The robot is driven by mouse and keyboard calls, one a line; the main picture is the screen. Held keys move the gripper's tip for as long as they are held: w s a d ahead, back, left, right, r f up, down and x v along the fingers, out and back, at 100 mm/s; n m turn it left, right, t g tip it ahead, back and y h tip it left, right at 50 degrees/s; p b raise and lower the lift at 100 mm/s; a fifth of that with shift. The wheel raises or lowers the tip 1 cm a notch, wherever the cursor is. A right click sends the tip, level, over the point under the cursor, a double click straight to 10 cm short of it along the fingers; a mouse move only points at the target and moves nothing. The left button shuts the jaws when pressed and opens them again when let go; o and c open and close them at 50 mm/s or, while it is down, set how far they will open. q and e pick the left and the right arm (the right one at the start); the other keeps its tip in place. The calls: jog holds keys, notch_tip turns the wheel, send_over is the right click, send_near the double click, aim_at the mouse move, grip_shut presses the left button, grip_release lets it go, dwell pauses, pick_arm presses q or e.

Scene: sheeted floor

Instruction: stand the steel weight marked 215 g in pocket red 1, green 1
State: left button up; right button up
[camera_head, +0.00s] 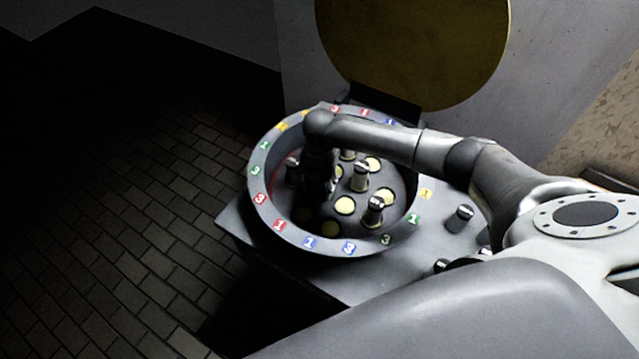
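A grey round tray (256,218) has a raised rim with coloured number tags, among them a red 1 (279,225) and a green 1 (414,219). Inside are pockets with yellow discs, some empty, such as one at the front (345,205). Several dark weights with pale marked tops stand there, including a middle one (360,177), a front right one (373,211) and a left one (292,172). Their marks are too small to read, so I cannot pick out 215 g. My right gripper (320,190) points down inside the tray, dark and shadowed; its fingers and any hold are unclear.
The tray stands on a grey table (372,283). More dark weights lie or stand right of the tray, one upright (460,218) and another (442,265) nearer my arm. The brick floor (140,220) at left is clear.

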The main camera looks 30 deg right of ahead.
jog(key=shift+o, duration=1.1)
